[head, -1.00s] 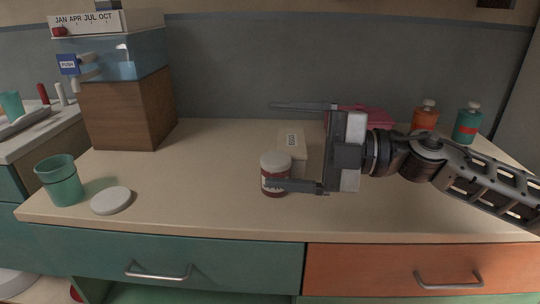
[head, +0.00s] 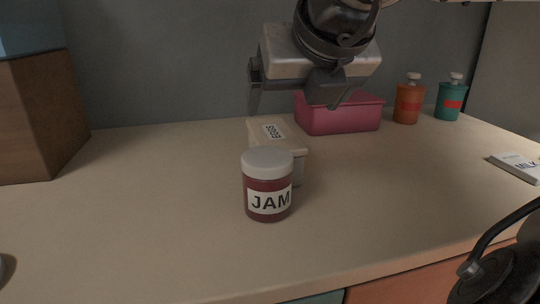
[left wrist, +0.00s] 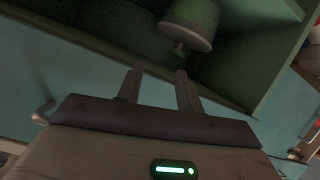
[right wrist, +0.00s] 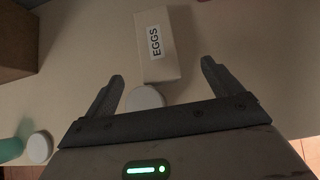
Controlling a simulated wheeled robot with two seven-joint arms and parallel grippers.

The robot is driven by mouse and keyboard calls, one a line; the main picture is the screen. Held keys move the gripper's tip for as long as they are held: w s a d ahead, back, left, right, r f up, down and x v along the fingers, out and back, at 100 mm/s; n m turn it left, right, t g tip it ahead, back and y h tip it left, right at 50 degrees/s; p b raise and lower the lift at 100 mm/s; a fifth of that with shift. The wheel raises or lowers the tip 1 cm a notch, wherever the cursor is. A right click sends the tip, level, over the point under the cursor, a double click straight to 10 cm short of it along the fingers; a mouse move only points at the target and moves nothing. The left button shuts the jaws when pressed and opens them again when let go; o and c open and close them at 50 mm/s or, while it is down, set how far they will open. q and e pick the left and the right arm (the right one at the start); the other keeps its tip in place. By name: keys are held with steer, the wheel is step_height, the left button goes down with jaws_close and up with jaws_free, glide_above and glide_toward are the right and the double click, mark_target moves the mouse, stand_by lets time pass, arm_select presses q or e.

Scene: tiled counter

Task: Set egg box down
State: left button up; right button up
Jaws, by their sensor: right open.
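The egg box (head: 290,143), a pale box labelled EGGS, rests on the counter directly behind the jam jar (head: 268,200), which hides part of it. I cannot tell whether the two touch. My right gripper (head: 295,103) is above and behind the egg box, open and empty. In the right wrist view the egg box (right wrist: 172,70) lies beyond and between the spread fingers, with the jar's white lid (right wrist: 145,98) nearer. My left gripper (left wrist: 160,70) is down by the cabinet front, its fingers apart with nothing between them.
A pink tub (head: 340,118) stands behind, to the right of the egg box. An orange bottle (head: 408,103) and a teal bottle (head: 450,102) stand farther right. A wooden block (head: 40,115) is at the left. The counter (head: 150,230) left of the jar is clear.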

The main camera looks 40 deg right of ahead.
mark_target(273, 132)
steer(key=x, duration=0.4)
steer(key=shift+w+f+b, duration=0.25)
steer(key=shift+f+b, duration=0.05)
steer(key=shift+b, duration=0.05)
steer(key=shift+w+r+b+x, duration=0.1)
steer(key=shift+w+x, duration=0.05)
steer(key=shift+x, duration=0.85)
steer(key=shift+w+r+b+x, duration=0.1)
steer(key=shift+b+x, duration=0.05)
steer(key=shift+x, duration=0.85)
steer(key=shift+w+r+b+x, duration=0.1)
steer(key=shift+w+x, duration=0.05)
steer(key=shift+x, duration=0.85)
steer(key=shift+a, duration=0.1)
steer(key=c, duration=1.2)
steer(key=shift+r, duration=0.2)
steer(key=c, duration=0.3)
